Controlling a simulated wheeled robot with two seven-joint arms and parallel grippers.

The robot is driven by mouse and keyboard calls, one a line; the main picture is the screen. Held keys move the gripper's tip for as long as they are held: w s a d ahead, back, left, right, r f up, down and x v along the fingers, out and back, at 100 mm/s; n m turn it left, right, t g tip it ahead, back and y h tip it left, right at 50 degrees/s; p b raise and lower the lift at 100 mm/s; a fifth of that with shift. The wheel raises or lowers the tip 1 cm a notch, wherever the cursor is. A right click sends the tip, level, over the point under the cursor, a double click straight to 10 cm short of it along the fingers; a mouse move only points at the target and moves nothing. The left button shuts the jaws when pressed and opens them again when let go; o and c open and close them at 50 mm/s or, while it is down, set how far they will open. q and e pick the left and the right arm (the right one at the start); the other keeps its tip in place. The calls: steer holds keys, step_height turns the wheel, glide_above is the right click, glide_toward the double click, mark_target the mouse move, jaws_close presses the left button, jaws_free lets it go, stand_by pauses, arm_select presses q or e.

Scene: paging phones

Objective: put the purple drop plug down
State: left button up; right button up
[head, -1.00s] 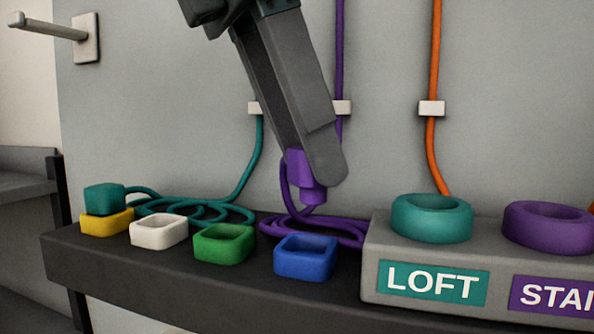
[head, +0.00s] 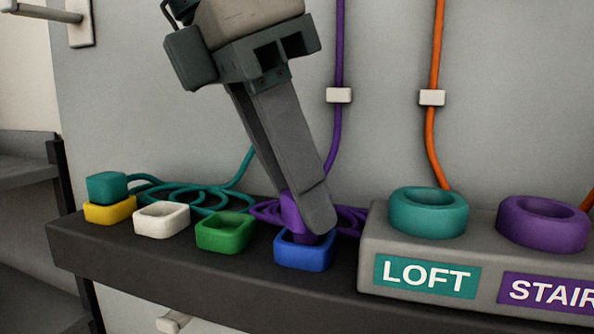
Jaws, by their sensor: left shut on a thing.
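The purple drop plug (head: 291,212) is between the fingers of my left gripper (head: 308,212), which is shut on it. The plug's lower end is at the opening of the blue socket (head: 305,255) on the dark shelf. The near finger hides part of the plug, so I cannot tell how deep it sits. The purple cord (head: 340,45) runs down the wall and coils on the shelf behind. My right gripper is not in view.
A teal plug (head: 106,187) sits on the yellow socket (head: 110,212). White (head: 161,222) and green (head: 225,234) sockets stand empty. A grey block (head: 370,240) with a teal ring (head: 428,215) marked LOFT and a purple ring (head: 542,228) stands at right.

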arm_select(q)
steer(key=shift+f+b, duration=0.35)
steer(key=shift+b, duration=0.05)
steer(key=o, duration=1.1)
steer(key=shift+c, duration=0.2)
steer(key=shift+r, duration=0.15)
steer(key=shift+r+p, duration=0.35)
steer(key=shift+p, duration=0.15)
steer(key=b+v, duration=0.3)
steer(key=v, duration=0.8)
steer(key=shift+a+r, duration=0.2)
steer(key=shift+r, duration=0.05)
